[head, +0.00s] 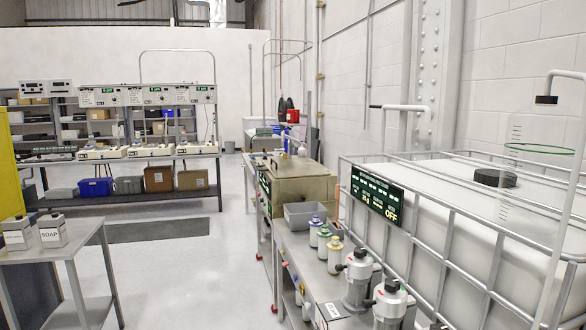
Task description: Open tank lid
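A large white tank (455,215) in a metal cage stands at the right of the head view. A round black lid (494,178) sits on its top and looks shut. An olive-brown box-shaped tank (298,188) stands on the metal bench further back, near the middle; its top looks closed. I cannot tell which of these tanks the task names. Neither of my grippers is in view.
A grey bin (304,214), several small bottles (334,254) and grey-white pump canisters (389,302) stand along the bench. A display reading OFF (377,194) hangs on the cage. A side table (75,237) with soap containers is at left. The floor (185,270) between is clear.

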